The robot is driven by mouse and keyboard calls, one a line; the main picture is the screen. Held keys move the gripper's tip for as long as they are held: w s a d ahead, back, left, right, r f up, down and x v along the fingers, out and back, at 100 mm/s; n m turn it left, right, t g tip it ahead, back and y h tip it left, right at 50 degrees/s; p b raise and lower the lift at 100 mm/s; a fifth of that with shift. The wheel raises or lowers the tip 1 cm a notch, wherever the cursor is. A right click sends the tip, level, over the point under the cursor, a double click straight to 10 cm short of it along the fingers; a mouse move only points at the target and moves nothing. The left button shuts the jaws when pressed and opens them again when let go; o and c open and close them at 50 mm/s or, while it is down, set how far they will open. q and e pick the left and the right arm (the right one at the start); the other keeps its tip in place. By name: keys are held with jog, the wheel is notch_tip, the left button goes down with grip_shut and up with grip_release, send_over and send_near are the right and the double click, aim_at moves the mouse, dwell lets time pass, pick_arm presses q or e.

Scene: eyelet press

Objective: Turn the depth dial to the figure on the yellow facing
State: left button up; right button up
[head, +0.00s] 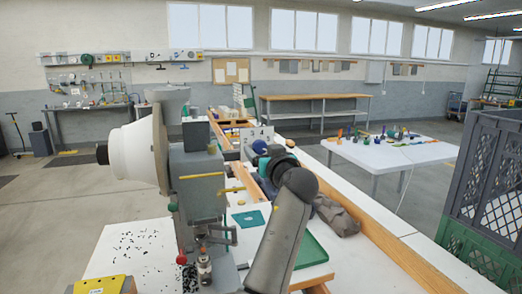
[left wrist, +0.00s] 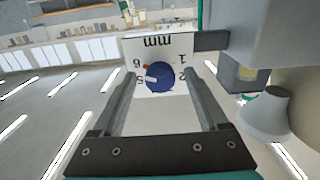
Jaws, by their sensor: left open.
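The depth dial (left wrist: 160,78) is a round blue knob with a white mark, on a white scale plate (left wrist: 135,48) marked "mm". In the left wrist view the picture is upside down; the figures 1, 2, 5 and 6 show, and the mark seems to point towards 5. In the head view the dial (head: 258,146) shows behind the press, below figures 3 and 4. My left gripper (left wrist: 161,68) is open, its fingers on either side of the dial, apparently not touching it. The yellow facing (head: 100,285) is at the lower left; I cannot read its figure. My right gripper is not in view.
The grey eyelet press (head: 200,185) with its white housing (head: 133,150) stands left of my arm. A green tray (head: 312,250), a teal piece (head: 248,219) and a grey cloth (head: 336,215) lie on the bench. A crate (head: 490,190) is at the right.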

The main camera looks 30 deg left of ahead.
pick_arm(q)
jog(key=shift+c, duration=0.7)
grip_shut()
